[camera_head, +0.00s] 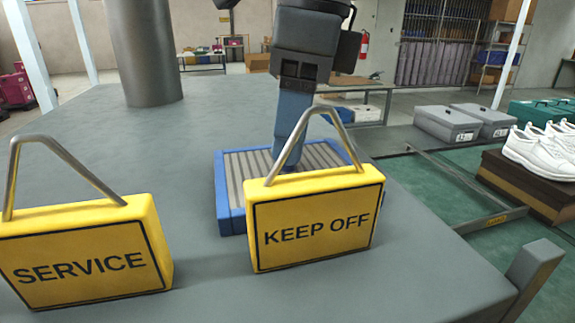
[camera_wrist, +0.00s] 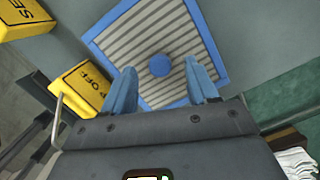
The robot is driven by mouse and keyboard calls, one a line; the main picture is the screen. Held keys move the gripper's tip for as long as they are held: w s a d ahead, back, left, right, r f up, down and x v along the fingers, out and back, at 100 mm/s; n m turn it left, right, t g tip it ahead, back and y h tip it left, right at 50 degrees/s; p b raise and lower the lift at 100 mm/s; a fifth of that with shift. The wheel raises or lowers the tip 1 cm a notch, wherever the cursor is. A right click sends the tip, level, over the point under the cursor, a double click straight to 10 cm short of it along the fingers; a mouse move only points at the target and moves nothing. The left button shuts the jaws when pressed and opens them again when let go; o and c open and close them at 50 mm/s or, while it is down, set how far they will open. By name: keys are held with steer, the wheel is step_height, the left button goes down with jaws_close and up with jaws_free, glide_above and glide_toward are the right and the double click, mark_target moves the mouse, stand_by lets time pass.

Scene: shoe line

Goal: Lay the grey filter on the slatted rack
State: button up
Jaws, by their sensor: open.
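A square panel with a blue frame and grey ribs, which looks like the grey filter (camera_head: 233,183), lies flat on the grey table behind the KEEP OFF sign. In the wrist view the filter (camera_wrist: 122,52) has a round blue knob (camera_wrist: 160,66) at its middle. My gripper (camera_wrist: 160,74) is open above the panel, its two blue fingers on either side of the knob in the picture. I cannot tell the height of the fingertips over it. In the head view the sign hides the panel's near part. I cannot make out a separate slatted rack.
A yellow KEEP OFF sign (camera_head: 315,221) stands close in front of the panel, its wire handle beside my arm. A yellow SERVICE sign (camera_head: 82,262) stands left. A grey post (camera_head: 146,50) rises behind. White shoes (camera_head: 540,150) sit on a box at right.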

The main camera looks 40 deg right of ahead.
steer(key=shift+w+a+f, duration=0.1)
steer(key=shift+f, duration=0.85)
jaws_close()
